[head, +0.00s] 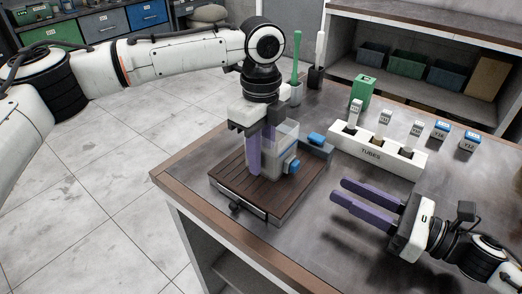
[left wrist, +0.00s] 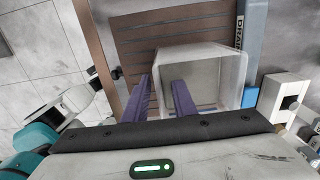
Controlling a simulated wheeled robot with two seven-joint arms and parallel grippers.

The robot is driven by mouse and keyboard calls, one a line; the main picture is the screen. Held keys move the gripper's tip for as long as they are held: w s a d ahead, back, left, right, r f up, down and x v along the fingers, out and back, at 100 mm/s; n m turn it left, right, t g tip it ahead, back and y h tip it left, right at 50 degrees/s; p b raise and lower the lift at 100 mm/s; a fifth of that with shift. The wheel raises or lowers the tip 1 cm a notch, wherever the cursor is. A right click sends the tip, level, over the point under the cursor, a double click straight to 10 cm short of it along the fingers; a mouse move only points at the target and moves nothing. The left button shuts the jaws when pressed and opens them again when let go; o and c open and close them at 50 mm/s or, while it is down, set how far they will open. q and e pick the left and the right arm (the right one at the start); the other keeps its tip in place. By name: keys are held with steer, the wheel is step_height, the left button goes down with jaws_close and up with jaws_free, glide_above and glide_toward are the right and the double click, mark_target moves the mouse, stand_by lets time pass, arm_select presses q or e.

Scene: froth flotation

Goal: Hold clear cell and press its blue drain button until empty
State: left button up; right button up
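The clear cell (head: 285,140) is a see-through box on a dark wooden slatted platform (head: 232,183); its open top (left wrist: 205,58) shows in the left wrist view. A blue round part (head: 293,165) is on the cell's right side. A blue block (head: 316,138) sits on a grey bar behind. The wrist view shows a bar lettered "DRAIN" (left wrist: 253,35). My left gripper (head: 260,158) points down at the cell. Its purple fingers (left wrist: 163,85) are apart, with the cell's left wall seemingly between them. My right gripper (head: 352,197) is open and empty above the table, right of the platform.
A white rack marked "TUBES" (head: 375,152) stands behind my right gripper. Several small labelled bottles (head: 440,131) and a green container (head: 362,91) stand near it. Holders with a green brush (head: 296,60) stand at the back. Bare table (head: 340,245) lies at the front.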

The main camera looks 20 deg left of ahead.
arm_select(q)
steer(key=shift+c, duration=0.4)
jaws_close()
stand_by(0.9)
